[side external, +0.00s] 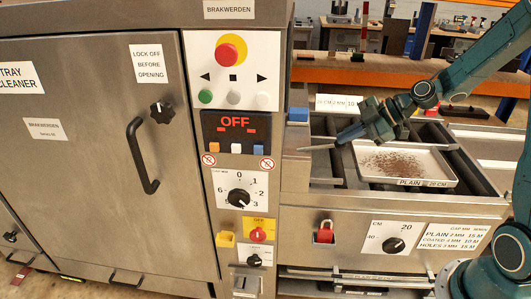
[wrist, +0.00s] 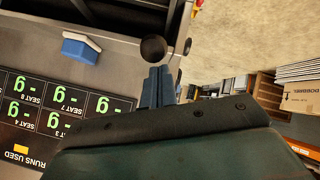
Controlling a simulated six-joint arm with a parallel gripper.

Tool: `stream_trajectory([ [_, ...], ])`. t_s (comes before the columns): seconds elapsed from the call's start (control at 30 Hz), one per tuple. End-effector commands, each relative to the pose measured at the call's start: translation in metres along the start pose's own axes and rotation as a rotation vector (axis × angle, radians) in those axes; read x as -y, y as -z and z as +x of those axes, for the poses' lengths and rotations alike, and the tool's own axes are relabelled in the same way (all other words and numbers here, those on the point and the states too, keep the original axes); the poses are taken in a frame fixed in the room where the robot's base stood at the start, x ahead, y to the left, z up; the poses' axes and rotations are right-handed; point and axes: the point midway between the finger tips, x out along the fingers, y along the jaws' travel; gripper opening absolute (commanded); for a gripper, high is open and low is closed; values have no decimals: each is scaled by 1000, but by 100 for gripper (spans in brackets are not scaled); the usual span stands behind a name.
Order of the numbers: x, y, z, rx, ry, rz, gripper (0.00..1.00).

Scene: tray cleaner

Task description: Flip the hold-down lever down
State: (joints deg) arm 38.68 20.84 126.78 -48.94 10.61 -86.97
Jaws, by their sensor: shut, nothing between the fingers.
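My gripper (side external: 345,135) is shut and empty, above the left end of the tray bay. Its closed blue-grey fingers also show in the wrist view (wrist: 157,84). A dark round knob (wrist: 153,48), which looks like the end of the hold-down lever, sits right at the fingertips; I cannot tell whether they touch. In the side view a thin grey bar (side external: 314,148), probably the lever, runs roughly level from the machine's ledge toward my fingertips. The knob is not clear there. A white tray (side external: 446,166) with brown crumbs lies in the bay, labelled PLAIN.
The steel cleaner cabinet (side external: 85,150) with its control panel stands left of the bay. A blue block (side external: 298,114) sits on the ledge; it also shows in the wrist view (wrist: 82,48).

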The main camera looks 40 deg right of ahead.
Motion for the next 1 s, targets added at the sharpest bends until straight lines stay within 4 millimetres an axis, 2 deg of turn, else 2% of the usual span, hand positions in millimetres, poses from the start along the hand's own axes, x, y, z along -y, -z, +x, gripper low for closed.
stream_trajectory([
  [0.73,5,-10,2,9,8,8,0],
  [1.0,4,-11,-13,9,3,8,0],
])
